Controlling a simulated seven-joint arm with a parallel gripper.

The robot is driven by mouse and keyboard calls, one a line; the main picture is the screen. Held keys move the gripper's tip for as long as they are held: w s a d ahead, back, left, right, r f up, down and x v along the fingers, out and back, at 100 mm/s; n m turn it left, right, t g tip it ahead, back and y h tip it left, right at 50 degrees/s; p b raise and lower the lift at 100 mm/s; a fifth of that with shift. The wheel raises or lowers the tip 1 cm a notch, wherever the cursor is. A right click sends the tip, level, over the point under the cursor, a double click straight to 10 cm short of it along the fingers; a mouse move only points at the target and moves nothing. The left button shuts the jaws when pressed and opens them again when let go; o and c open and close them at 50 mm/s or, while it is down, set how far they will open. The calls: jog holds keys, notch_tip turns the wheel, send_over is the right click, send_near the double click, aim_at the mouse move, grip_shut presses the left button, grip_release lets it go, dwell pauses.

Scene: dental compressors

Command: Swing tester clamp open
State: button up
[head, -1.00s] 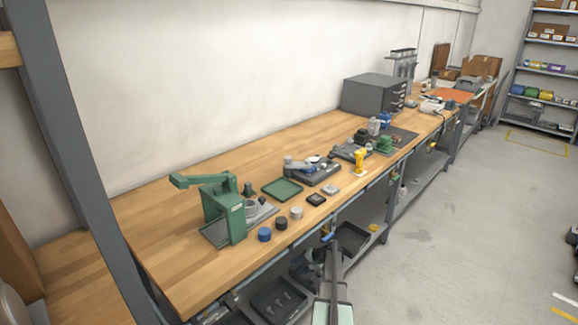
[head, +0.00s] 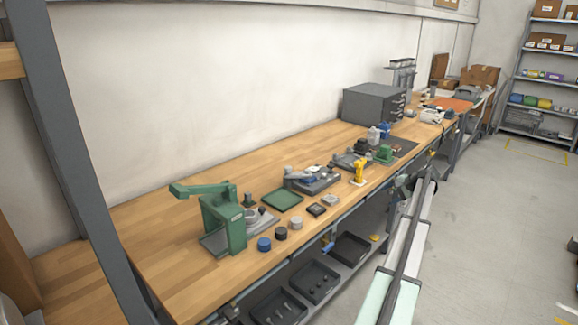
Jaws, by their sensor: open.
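A dark grey fixture (head: 314,182) with a pale lever-like arm, a round white part and a blue part sits mid-bench; it looks most like the tester. Its pale arm (head: 297,172) lies low across its left side; whether this is the clamp, and whether it is closed, is too small to tell. A second, smaller grey fixture (head: 346,161) stands just behind it to the right. My arm (head: 408,250) rises along the bench's front side at lower right, clear of both fixtures.
A green press (head: 226,222) stands at the bench's near left. A green tray (head: 282,200), small round pieces (head: 281,234) and a yellow upright item (head: 359,173) lie between. A grey drawer cabinet (head: 374,103) stands farther back. Black trays (head: 315,281) sit on the lower shelf.

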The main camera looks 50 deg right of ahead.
notch_tip(320, 180, up, 10)
jog(key=d+n+g+h, duration=0.1)
jog(key=n, duration=0.1)
notch_tip(320, 180, up, 14)
jog(key=n+g+y, duration=0.1)
jog(key=n+g, duration=0.2)
jog(key=n, duration=1.6)
send_over(288, 167)
jog(key=s, duration=0.6)
jog(key=x, duration=1.3)
jog(key=shift+w+a, duration=0.2)
jog(key=shift+w, duration=0.1)
jog(key=shift+r, duration=0.1)
grip_shut()
